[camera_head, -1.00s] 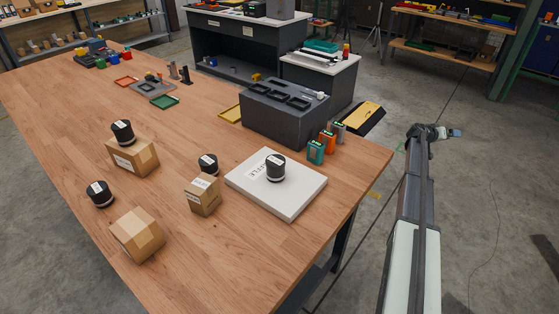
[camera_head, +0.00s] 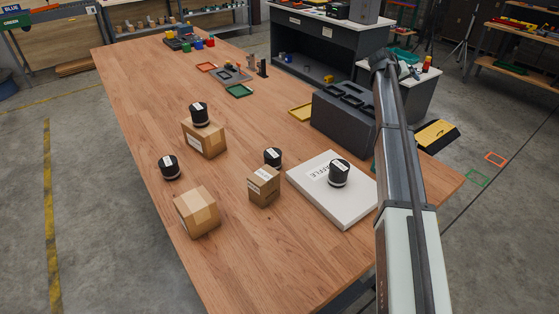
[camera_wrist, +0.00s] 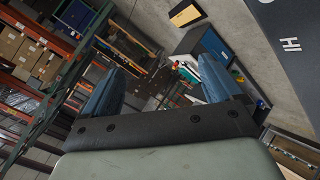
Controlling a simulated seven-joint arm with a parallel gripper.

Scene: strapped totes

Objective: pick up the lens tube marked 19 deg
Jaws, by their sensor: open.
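Several black lens tubes with white labels show in the head view; the labels are too small to read. One tube (camera_head: 199,114) stands on a cardboard box, one (camera_head: 169,167) on the bare table to the left. One (camera_head: 273,157) is partly hidden behind a small carton. One (camera_head: 339,173) stands on a white flat box at the right. My gripper (camera_wrist: 160,82) is open and empty in the wrist view, with no tube between its fingers. In the head view my arm's end is at the upper right, apart from all the tubes.
Cardboard boxes (camera_head: 204,138) (camera_head: 197,211) and a small carton (camera_head: 263,186) stand among the tubes. The white box (camera_head: 332,203) lies near the table's right edge. A dark grey block (camera_head: 342,118) stands behind it, partly behind my arm. The wooden table's middle (camera_head: 170,88) is largely clear.

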